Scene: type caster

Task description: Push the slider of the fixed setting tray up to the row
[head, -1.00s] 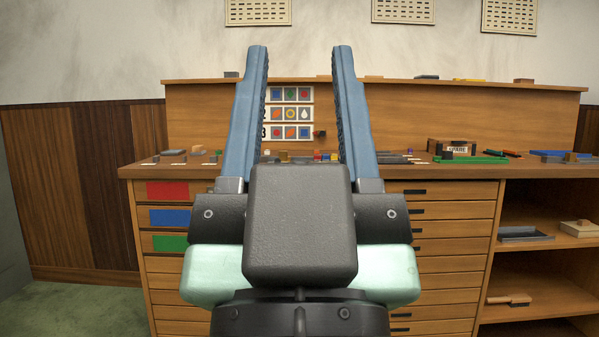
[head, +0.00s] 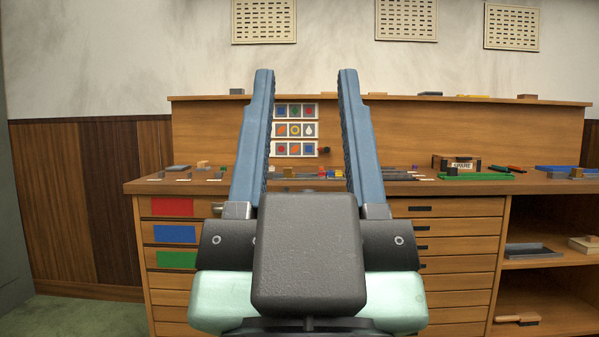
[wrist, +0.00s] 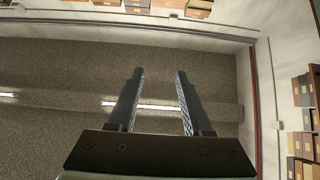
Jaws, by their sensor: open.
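My gripper (head: 306,72) is open and empty, its two blue fingers pointing up in front of the bench in the head view. It also shows open in the wrist view (wrist: 158,72). Between and behind the fingers, small coloured pieces (head: 322,172) lie on the bench top (head: 150,186). The fixed setting tray, its slider and the row cannot be told apart among these small, partly hidden things. My gripper appears to be nearer to me than the pieces, not touching them.
A picture card panel (head: 294,130) is on the bench's back board (head: 420,130). A box marked SPARE (head: 460,165) and a green strip (head: 474,176) are at the right. Drawers (head: 460,230) fill the front, with open shelves (head: 540,263) at right.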

